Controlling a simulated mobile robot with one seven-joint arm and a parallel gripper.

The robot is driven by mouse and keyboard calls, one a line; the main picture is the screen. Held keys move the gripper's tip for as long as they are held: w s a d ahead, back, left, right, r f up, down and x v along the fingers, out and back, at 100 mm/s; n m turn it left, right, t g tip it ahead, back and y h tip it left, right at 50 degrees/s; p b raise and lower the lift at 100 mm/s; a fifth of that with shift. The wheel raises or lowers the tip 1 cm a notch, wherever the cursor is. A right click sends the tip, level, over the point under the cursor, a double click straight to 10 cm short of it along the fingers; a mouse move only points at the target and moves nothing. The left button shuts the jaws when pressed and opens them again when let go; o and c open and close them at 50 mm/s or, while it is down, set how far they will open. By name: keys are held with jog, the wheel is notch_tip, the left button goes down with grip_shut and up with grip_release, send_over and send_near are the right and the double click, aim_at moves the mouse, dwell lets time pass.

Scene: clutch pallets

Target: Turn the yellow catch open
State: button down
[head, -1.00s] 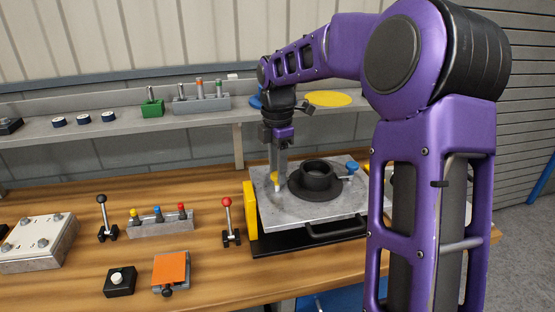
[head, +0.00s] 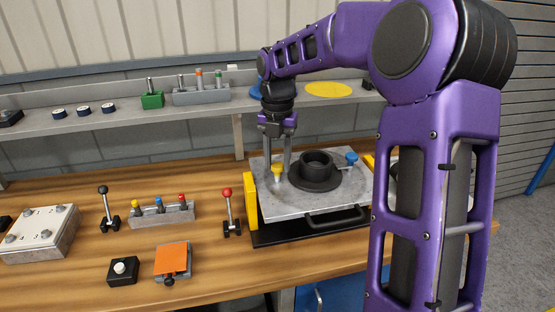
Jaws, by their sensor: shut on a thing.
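The yellow catch (head: 277,169) stands near the left edge of a grey metal plate (head: 335,207). My gripper (head: 278,168) points straight down over it and is shut on it, a finger on either side. How the fingertips touch the catch is too small to see clearly. A black round hub with a flange (head: 316,180) sits on the plate just to the right of my gripper. A blue catch (head: 351,158) stands at the plate's far right.
The plate lies on a black base with a front handle (head: 335,217) and a yellow block (head: 250,203) at left. A red-knobbed lever (head: 228,205) stands left of it. A loaded shelf (head: 120,118) runs behind.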

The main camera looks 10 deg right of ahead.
aim_at(277, 165)
jog(key=shift+n, duration=0.6)
jog(key=shift+c, duration=2.2)
grip_release()
notch_tip(277, 165, up, 18)
jog(key=shift+f, duration=0.25)
